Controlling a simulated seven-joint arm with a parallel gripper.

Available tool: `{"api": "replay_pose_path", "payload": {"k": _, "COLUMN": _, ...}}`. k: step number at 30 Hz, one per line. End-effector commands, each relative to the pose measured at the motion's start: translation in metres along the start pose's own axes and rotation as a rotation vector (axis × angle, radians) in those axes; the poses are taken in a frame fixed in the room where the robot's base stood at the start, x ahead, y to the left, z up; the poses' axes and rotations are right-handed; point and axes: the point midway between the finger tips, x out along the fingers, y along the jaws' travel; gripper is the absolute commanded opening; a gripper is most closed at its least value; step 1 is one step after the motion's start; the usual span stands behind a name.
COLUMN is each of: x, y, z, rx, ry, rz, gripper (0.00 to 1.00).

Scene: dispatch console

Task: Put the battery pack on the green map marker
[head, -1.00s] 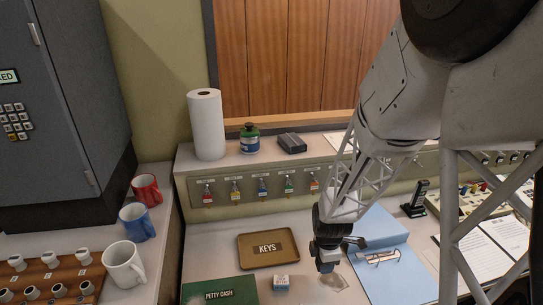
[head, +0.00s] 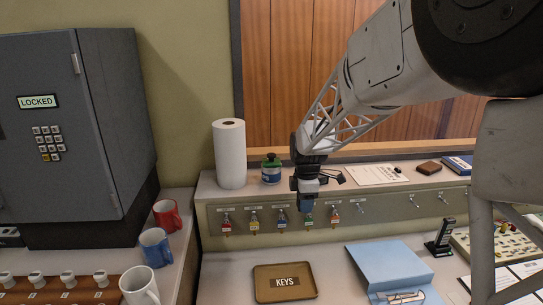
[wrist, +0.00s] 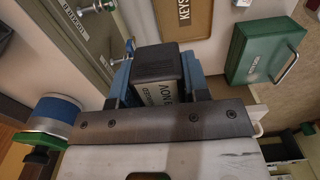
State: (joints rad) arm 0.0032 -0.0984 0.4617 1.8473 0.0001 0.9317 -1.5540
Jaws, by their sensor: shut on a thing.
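In the head view my gripper (head: 306,203) points down at the front of the back shelf, before the row of key hooks, right of the green-capped bottle. The pack is not clearly seen there, and I cannot tell whether it is clear of the shelf. I cannot make out a green map marker in either view.
On the shelf (head: 232,193) stand a paper towel roll (head: 229,155) and the bottle (head: 271,170). Hanging keys (head: 254,222) line its front. Below are a KEYS tray (head: 262,292), a blue folder (head: 385,262) and a handset (head: 440,240). A green box (wrist: 265,52) shows in the wrist view.

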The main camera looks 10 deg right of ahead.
Motion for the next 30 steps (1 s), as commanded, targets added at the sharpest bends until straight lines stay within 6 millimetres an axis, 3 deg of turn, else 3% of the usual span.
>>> {"api": "replay_pose_path", "payload": {"k": 6, "x": -0.071, "y": 0.030, "z": -0.033, "rx": -0.013, "ry": 0.000, "rz": 0.005, "gripper": 0.15}}
{"api": "replay_pose_path", "payload": {"k": 13, "x": -0.122, "y": 0.044, "z": -0.057, "rx": -0.019, "ry": 0.000, "rz": 0.003, "gripper": 0.15}}
{"api": "replay_pose_path", "payload": {"k": 19, "x": -0.139, "y": 0.047, "z": -0.065, "rx": -0.020, "ry": 0.000, "rz": 0.001, "gripper": 0.15}}
{"api": "replay_pose_path", "payload": {"k": 30, "x": -0.141, "y": 0.047, "z": -0.065, "rx": -0.020, "ry": 0.000, "rz": 0.001, "gripper": 0.15}}
